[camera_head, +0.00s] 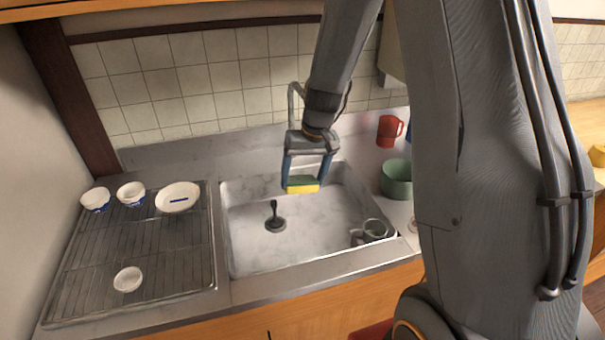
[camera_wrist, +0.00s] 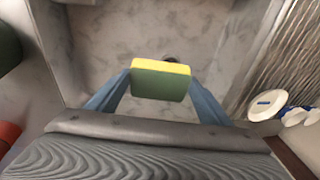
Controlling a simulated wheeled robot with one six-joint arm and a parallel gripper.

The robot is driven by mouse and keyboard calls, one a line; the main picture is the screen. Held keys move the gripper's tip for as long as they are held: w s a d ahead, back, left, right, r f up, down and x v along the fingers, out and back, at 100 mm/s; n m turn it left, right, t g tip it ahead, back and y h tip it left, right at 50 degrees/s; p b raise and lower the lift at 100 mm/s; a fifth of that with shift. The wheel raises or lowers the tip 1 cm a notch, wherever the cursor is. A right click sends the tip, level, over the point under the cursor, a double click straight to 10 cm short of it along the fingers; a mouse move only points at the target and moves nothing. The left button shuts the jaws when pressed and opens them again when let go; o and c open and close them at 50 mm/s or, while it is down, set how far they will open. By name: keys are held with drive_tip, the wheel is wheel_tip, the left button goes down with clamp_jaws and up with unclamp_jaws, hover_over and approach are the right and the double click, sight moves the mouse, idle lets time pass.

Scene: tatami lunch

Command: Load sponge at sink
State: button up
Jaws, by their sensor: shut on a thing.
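My gripper (camera_head: 306,176) is shut on a yellow and green sponge (camera_head: 301,184) and holds it over the back part of the sink basin (camera_head: 250,250). In the wrist view the sponge (camera_wrist: 160,80) sits between the two blue fingertips of my gripper (camera_wrist: 160,84), its green face towards the camera and a yellow edge along the top. The sponge looks held above the basin floor; the exact height is hard to tell. A black plunger-like drain piece (camera_head: 275,219) stands in the basin. A grey-green mug (camera_head: 374,230) is in the basin's front right corner.
A wire drying rack (camera_head: 150,255) left of the sink holds several white bowls, one at its front (camera_head: 127,279). A green pot (camera_head: 396,180) and a red mug (camera_head: 388,130) stand right of the sink. The faucet (camera_head: 292,105) rises behind my gripper.

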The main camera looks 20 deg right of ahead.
wheel_tip(320, 180, down, 15)
drive_tip(key=b, duration=1.1)
idle(0.7)
drive_tip(key=shift+r+p, duration=5.1)
drive_tip(key=shift+r, duration=1.55)
drive_tip(key=shift+r+p, duration=1.5)
drive_tip(key=shift+r, duration=0.5)
